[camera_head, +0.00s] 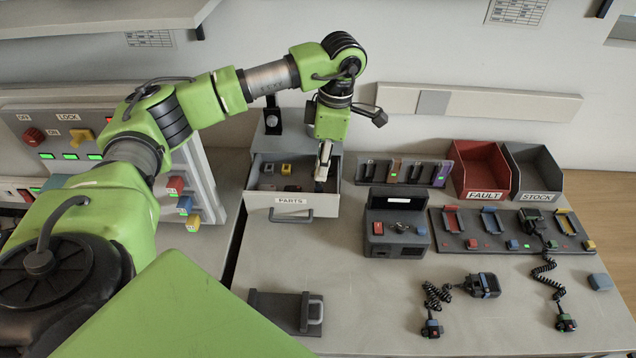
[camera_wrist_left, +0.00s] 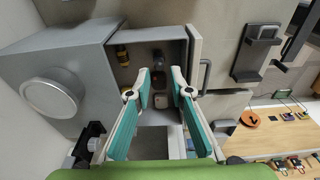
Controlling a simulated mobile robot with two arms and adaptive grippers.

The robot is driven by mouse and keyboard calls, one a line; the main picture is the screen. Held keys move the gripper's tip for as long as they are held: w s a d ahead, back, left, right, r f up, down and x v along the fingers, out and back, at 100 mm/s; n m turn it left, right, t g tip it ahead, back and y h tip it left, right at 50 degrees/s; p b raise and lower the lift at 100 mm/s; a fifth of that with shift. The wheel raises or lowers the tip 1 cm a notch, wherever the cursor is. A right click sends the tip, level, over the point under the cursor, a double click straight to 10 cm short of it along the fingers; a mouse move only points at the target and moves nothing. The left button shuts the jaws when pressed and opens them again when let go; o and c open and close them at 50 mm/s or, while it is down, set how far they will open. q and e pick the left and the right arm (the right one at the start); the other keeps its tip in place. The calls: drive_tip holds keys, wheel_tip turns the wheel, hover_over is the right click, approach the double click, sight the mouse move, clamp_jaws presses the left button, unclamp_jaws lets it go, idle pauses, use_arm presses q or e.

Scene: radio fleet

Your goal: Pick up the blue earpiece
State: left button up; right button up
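My left gripper (camera_head: 322,172) points down into the right part of the open parts drawer (camera_head: 290,212). In the left wrist view its two teal-padded fingers (camera_wrist_left: 161,76) stand apart, with nothing held between them. Several small pieces lie in the drawer, among them a yellow one (camera_head: 286,169); a dark piece (camera_wrist_left: 158,77) and a pale piece (camera_wrist_left: 160,101) show between the fingers. I cannot make out for sure which piece, if any, is the blue earpiece; the gripper covers part of the drawer. My right gripper is not in view.
Right of the drawer stand a dark radio tester (camera_head: 397,225) and a charger rack (camera_head: 480,243). A red fault bin (camera_head: 482,165) and a grey stock bin (camera_head: 537,170) are behind. A radio (camera_head: 483,286) and a blue-grey block (camera_head: 600,282) lie in front. The front middle of the bench is clear.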

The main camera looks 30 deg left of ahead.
sight(319, 186)
use_arm(q)
drive_tip(key=shift+s+a+f, duration=0.1)
drive_tip(key=shift+f, duration=0.95)
drive_tip(key=shift+a+f+p, duration=0.1)
drive_tip(key=shift+f+p, duration=0.45)
wheel_tip(319, 186, down, 4)
drive_tip(key=shift+a+r+p, duration=0.15)
drive_tip(key=shift+r+p, duration=0.05)
drive_tip(key=shift+p, duration=0.65)
drive_tip(key=shift+f, duration=0.45)
clamp_jaws()
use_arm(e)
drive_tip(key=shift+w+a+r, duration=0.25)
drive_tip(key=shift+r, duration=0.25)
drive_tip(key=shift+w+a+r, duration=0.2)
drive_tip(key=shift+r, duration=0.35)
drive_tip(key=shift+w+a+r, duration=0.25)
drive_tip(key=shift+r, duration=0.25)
